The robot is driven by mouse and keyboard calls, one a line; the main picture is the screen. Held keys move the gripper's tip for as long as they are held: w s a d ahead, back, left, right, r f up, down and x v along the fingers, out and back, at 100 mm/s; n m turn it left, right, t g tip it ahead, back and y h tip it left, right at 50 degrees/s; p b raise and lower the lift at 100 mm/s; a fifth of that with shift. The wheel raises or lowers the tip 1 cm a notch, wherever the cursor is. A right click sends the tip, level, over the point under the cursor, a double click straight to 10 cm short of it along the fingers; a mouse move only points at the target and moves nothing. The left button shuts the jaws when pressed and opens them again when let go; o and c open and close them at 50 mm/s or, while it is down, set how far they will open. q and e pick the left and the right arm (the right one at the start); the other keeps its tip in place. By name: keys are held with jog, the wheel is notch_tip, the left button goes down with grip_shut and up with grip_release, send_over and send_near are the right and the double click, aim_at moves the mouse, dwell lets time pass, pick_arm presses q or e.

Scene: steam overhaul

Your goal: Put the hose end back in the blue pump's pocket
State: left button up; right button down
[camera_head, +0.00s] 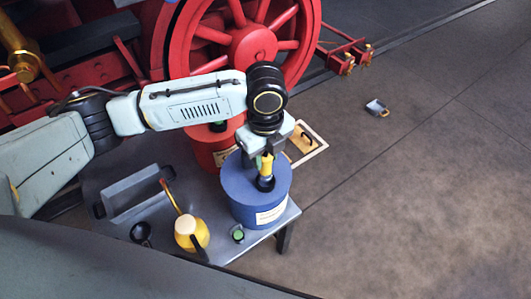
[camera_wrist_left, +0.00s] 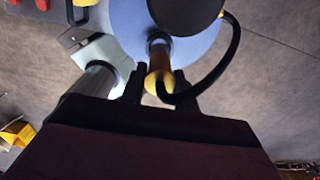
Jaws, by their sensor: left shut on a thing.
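The blue pump (camera_head: 243,200) is a blue drum with a pale label, standing on the grey bench's right part. My left gripper (camera_head: 267,153) points down over its top and is shut on the yellow hose end (camera_head: 266,166). The hose end's lower part is by a dark spot on the pump top; I cannot tell whether it is inside the pocket. In the left wrist view the hose end (camera_wrist_left: 160,78) sits between my fingers (camera_wrist_left: 158,88), its dark collar over the blue top (camera_wrist_left: 125,22). A black hose (camera_wrist_left: 232,55) loops from it. My right gripper is not in view.
A red drum (camera_head: 212,150) stands behind the blue pump, partly under my arm. A yellow oil can (camera_head: 186,228), a black ladle-like thing (camera_head: 141,231) and a small green-topped item (camera_head: 238,235) are on the bench (camera_head: 258,238). A red wheel (camera_head: 252,45) stands behind. Open floor lies right.

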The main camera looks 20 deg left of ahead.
pick_arm(q)
jog(key=shift+f, duration=0.25)
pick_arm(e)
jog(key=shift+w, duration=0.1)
pick_arm(q)
jog(key=shift+f, duration=1.45)
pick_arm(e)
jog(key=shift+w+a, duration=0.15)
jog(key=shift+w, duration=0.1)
pick_arm(q)
jog(key=shift+f, duration=0.2)
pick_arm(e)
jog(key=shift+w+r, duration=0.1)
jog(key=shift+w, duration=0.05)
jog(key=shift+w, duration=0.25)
pick_arm(q)
jog(key=o, duration=1.2)
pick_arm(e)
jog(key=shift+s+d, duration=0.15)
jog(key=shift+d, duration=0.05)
